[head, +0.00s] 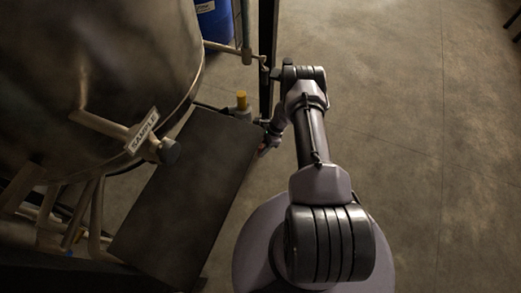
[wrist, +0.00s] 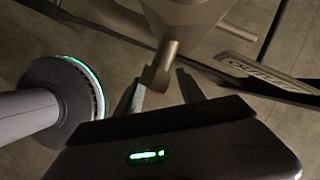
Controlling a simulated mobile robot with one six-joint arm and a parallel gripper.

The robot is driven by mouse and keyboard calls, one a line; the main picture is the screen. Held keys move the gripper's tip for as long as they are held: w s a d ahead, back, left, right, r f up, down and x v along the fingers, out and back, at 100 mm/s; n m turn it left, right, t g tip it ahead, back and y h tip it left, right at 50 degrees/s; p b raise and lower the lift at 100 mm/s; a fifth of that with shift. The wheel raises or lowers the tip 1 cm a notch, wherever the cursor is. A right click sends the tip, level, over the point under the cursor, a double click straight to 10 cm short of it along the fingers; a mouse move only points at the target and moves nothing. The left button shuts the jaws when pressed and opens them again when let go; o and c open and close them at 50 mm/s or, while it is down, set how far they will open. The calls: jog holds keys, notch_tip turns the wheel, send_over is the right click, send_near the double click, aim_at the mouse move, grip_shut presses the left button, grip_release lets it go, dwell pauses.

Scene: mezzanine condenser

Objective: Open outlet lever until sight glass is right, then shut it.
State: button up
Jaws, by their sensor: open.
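A short metal bar (wrist: 162,62), apparently the outlet lever, runs from that body to a reddish end between my fingers. My gripper (wrist: 160,76) is open around the bar's end; I cannot tell whether either finger touches it. In the head view my gripper (head: 264,148) is small and dark beside the dark panel's right edge, and the lever cannot be made out there. I cannot identify the sight glass in either view.
A large metal tank (head: 95,75) fills the left of the head view, with a sample valve and tag (head: 142,132). A dark flat panel (head: 185,195) lies beside it. A yellow-capped fitting (head: 241,101) and blue drum (head: 215,22) stand beyond.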

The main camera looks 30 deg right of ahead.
jog(key=shift+a+f, duration=0.25)
jog(key=shift+f, duration=0.25)
jog(key=shift+c, duration=0.3)
grip_shut()
dwell(0.9)
